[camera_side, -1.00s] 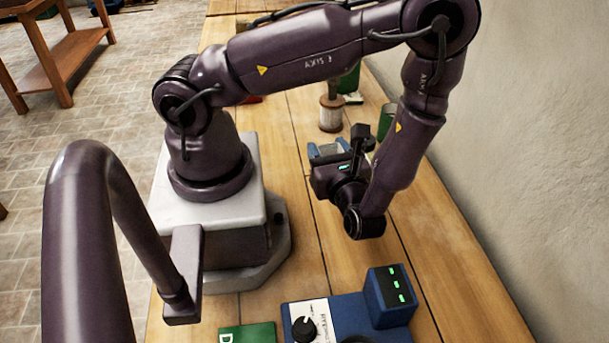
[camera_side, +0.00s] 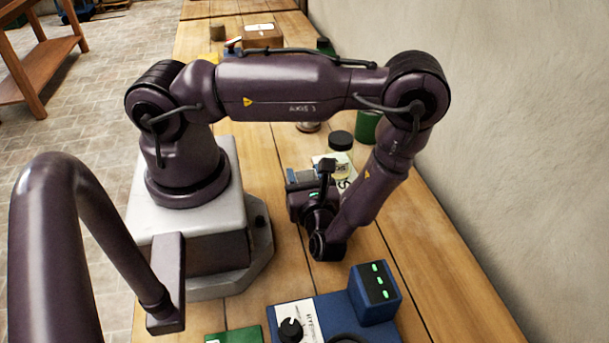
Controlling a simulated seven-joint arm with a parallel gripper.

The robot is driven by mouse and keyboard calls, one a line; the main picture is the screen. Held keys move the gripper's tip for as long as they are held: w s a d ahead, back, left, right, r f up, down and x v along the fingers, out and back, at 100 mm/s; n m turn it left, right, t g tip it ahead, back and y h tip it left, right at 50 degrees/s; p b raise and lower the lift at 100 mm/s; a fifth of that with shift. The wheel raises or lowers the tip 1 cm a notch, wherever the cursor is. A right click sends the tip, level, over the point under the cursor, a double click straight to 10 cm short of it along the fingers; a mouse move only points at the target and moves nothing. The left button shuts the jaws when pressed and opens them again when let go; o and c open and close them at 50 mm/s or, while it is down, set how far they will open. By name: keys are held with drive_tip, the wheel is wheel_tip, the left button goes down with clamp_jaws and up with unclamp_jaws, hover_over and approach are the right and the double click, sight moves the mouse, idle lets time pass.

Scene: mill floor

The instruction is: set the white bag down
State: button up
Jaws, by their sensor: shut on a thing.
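My gripper (camera_side: 301,176) is low over the wooden bench, right of my base, with its blue-grey fingers pointing away from the camera. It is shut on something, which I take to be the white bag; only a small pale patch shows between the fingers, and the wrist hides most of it. I cannot tell whether the held thing touches the bench. A flat-looking white item with dark lettering (camera_side: 345,183) shows just right of the wrist; I cannot tell whether it belongs to the bag.
Behind my gripper stand a black-lidded jar (camera_side: 341,140) and a green can (camera_side: 367,127). A cardboard box (camera_side: 262,36) is far back. Bare bench (camera_side: 425,270) lies along the wall at right.

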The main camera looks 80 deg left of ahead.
drive_tip(key=o, duration=1)
drive_tip(key=shift+c, duration=0.2)
